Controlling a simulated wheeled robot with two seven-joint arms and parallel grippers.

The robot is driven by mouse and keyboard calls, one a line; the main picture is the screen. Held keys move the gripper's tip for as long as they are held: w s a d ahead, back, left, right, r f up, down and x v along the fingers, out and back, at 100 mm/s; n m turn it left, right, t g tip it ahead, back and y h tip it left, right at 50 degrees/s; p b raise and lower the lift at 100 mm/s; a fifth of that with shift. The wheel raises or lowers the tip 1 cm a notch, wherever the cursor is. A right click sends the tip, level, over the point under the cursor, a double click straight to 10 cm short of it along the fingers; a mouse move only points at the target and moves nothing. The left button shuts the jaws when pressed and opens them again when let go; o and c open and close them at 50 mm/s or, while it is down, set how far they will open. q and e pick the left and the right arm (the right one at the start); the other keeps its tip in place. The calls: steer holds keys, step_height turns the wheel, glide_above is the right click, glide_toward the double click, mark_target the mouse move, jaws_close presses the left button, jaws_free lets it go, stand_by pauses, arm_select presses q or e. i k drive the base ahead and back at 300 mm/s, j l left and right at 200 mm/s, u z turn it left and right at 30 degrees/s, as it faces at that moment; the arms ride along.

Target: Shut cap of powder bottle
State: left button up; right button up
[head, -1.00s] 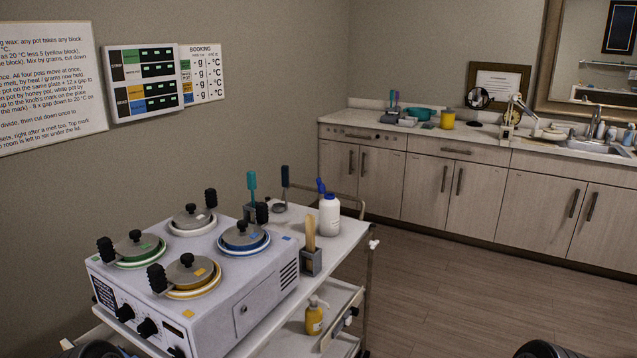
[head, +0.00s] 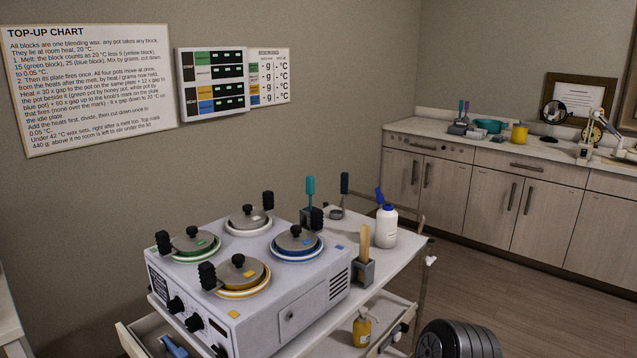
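The powder bottle is a white bottle (head: 386,229) with a blue cap (head: 380,195). It stands upright on the right end of the trolley top, behind the wooden-stick holder. The blue cap looks flipped up and leans to the left above the blue collar on the bottle's neck. Neither of my grippers is in view.
The wax warmer (head: 247,316) with several lidded pots fills the trolley's left and middle. A grey holder with wooden sticks (head: 363,270) stands in front of the bottle. Drawers below are open, one with a yellow pump bottle (head: 362,328).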

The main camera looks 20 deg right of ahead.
mark_target(380, 198)
steer(key=i+l+u, duration=0.1)
steer(key=l+u, duration=0.55)
steer(key=l, duration=0.25)
steer(key=l+u, duration=0.35)
steer(key=l, duration=0.55)
steer(key=l+u, duration=0.15)
steer(key=l, duration=0.45)
steer(key=k+l, duration=0.1)
steer(key=l, duration=0.45)
steer(key=l+u, duration=0.1)
steer(key=l, duration=0.45)
steer(key=k+l, duration=0.15)
steer(key=l, duration=0.45)
steer(key=l+u, duration=0.15)
steer(key=l, duration=0.4)
steer(key=k+l, duration=0.15)
steer(key=l, duration=0.4)
steer(key=k+l+u, duration=0.1)
steer(key=l, duration=0.45)
